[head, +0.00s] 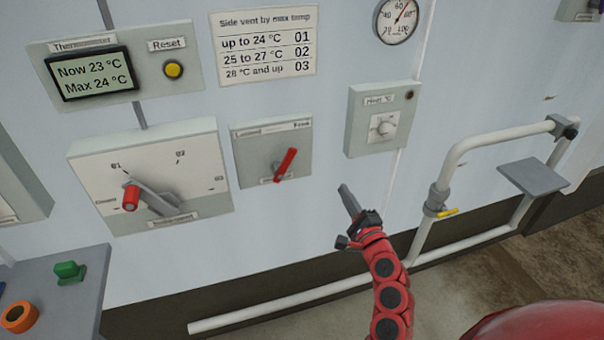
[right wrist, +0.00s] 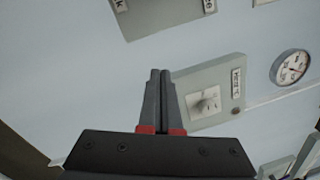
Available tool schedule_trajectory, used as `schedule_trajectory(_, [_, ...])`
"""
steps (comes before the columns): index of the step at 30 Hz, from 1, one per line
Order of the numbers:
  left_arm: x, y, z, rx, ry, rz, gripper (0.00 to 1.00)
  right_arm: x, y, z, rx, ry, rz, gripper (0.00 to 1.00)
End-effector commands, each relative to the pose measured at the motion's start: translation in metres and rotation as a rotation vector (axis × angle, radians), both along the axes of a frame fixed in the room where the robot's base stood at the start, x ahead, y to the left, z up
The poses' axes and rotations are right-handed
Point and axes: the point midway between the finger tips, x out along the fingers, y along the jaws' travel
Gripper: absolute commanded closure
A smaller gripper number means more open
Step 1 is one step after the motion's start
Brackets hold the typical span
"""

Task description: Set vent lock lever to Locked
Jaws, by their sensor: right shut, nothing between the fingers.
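The vent lock lever (head: 284,165) is red and sits on a small grey plate (head: 246,157) on the wall in the head view. The plate has a label at its upper left that seems to read Locked and one at its upper right that seems to read Free. The lever leans up and right, towards the right label. My right gripper (head: 345,197) is below and right of the plate, apart from the lever. Its fingers are shut together and empty, as the right wrist view (right wrist: 160,75) also shows. My left gripper is not in view.
A selector panel (head: 200,155) with a red-tipped handle is left of the lever plate. A dial box (head: 366,105) is to its right. White pipe railing (head: 480,140) with a yellow-handled valve stands at right. A grey console (head: 85,300) is at lower left.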

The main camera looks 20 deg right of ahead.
Motion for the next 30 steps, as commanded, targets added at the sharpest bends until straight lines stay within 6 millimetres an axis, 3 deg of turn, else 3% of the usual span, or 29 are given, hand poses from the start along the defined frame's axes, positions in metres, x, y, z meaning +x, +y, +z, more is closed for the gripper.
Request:
schedule_trajectory(8, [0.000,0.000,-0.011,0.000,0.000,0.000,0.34,-0.011,0.029,0.016,0.086,-0.003,0.191,1.00])
schedule_trajectory(20, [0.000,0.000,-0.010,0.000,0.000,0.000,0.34,-0.011,0.032,0.018,0.090,0.000,0.205,1.00])
schedule_trajectory(26, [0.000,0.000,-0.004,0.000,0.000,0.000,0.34,0.006,0.036,0.022,0.087,-0.001,0.208,1.00])
schedule_trajectory(30, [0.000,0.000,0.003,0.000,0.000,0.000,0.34,0.034,0.042,0.027,0.086,0.000,0.209,1.00])
